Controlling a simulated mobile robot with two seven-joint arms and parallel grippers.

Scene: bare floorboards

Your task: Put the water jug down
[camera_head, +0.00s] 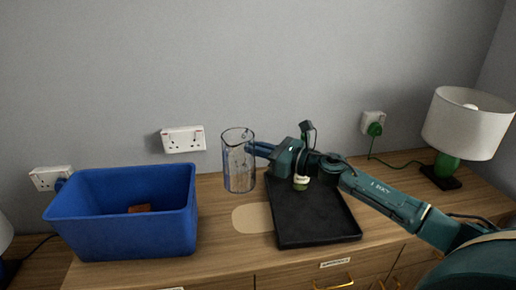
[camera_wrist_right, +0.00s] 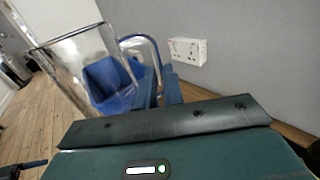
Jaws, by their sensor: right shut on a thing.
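The water jug (camera_head: 239,165) is clear glass and looks upright and empty. It appears above the back of the wooden dresser top, left of the black tray. My right gripper (camera_head: 258,149) comes from the right and is shut on the jug's handle side. In the right wrist view the jug (camera_wrist_right: 78,62) fills the upper left, and its handle (camera_wrist_right: 143,42) meets the gripper's blue fingers (camera_wrist_right: 160,88). I cannot tell whether the jug's base touches the wood. A pale tan oval mat (camera_head: 250,219) lies just in front of the jug. My left gripper is not in view.
A blue bin (camera_head: 125,235) with a small orange-brown thing (camera_head: 139,208) inside stands at the left. The black tray (camera_head: 317,231) lies under my right arm, with a small pale-and-green object (camera_head: 301,183) at its back. A lamp (camera_head: 464,125) stands at the far right.

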